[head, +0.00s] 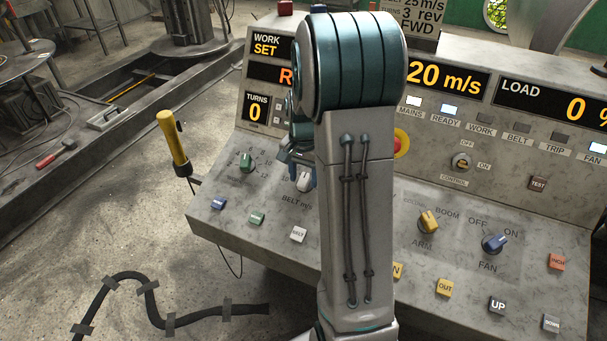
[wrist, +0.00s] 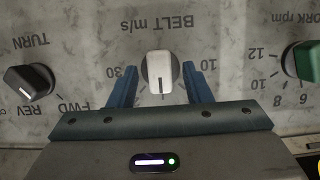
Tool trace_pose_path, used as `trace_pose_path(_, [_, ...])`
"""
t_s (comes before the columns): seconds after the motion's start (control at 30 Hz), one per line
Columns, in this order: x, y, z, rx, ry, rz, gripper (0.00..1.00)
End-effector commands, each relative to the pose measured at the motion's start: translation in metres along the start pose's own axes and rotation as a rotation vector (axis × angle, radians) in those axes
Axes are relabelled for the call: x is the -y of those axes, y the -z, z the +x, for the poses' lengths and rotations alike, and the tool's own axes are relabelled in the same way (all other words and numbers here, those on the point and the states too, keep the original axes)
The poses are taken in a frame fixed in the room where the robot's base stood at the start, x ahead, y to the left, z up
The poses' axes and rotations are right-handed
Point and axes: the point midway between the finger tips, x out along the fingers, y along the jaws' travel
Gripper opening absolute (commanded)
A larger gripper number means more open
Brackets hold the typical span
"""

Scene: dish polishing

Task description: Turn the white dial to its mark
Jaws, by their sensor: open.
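The white dial (head: 305,182) sits on the sloped panel above the BELT m/s label, partly hidden behind my arm. In the wrist view the white dial (wrist: 158,66) stands between the two blue fingers of my gripper (wrist: 159,72). The fingers are open, one on each side; contact with the dial cannot be told. The dial's dark pointer line faces the bottom of the wrist view, between the 30 and 10 labels. The scale mark it points at is hidden. In the head view my gripper (head: 301,153) shows only in part. The speed display (head: 444,77) reads 20 m/s.
A sign (head: 410,16) reads 25 m/s, 3 rev, FWD. A green knob (wrist: 305,60) and a black knob (wrist: 30,80) flank the dial in the wrist view. A yellow knob (head: 428,221) and a blue knob (head: 494,243) stand right of my arm.

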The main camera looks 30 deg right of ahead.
Motion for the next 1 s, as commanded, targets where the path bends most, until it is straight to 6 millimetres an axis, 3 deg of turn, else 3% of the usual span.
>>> trace_pose_path(0.13, [0.0,0.0001,-0.0001,0.0,0.0,0.0,0.45])
trace_pose_path(0.17, [0.0,0.0001,-0.0002,0.0,0.0,0.0,0.39])
trace_pose_path(0.3, [0.0,0.0001,-0.0003,0.0,0.0,0.0,0.0])
trace_pose_path(0.67, [-0.0003,0.0001,0.0003,-0.001,0.013,0.035,0.0])
trace_pose_path(1.0, [-0.0025,0.0001,0.0011,-0.002,0.088,0.244,0.0])
